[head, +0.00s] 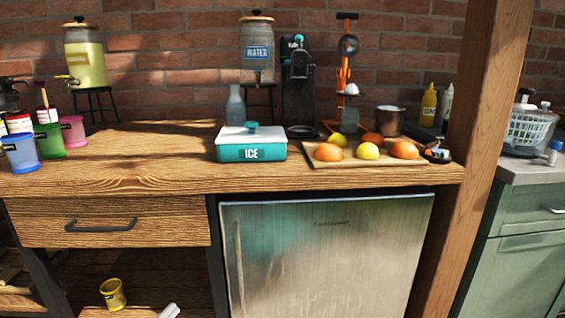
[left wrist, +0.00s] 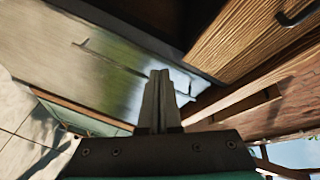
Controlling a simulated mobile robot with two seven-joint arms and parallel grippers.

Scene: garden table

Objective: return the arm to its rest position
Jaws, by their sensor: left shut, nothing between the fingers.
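My left gripper (left wrist: 160,75) shows in the left wrist view with its two dark fingers pressed together and nothing between them. It is in front of the cabinet, with the steel fridge door (left wrist: 75,62) behind and to the left of the fingers and the wooden drawer (left wrist: 250,40) at upper right. The fingers appear clear of both. In the head view I cannot clearly make out the left gripper. My right gripper is in neither view.
The wooden counter (head: 130,180) holds a teal ice box (head: 252,152), a cutting board (head: 350,161) with fruit, and colored cups (head: 21,155) at left. The fridge (head: 325,255) stands below. A yellow tin (head: 113,294) sits on the low shelf. A wooden post (head: 475,150) stands at right.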

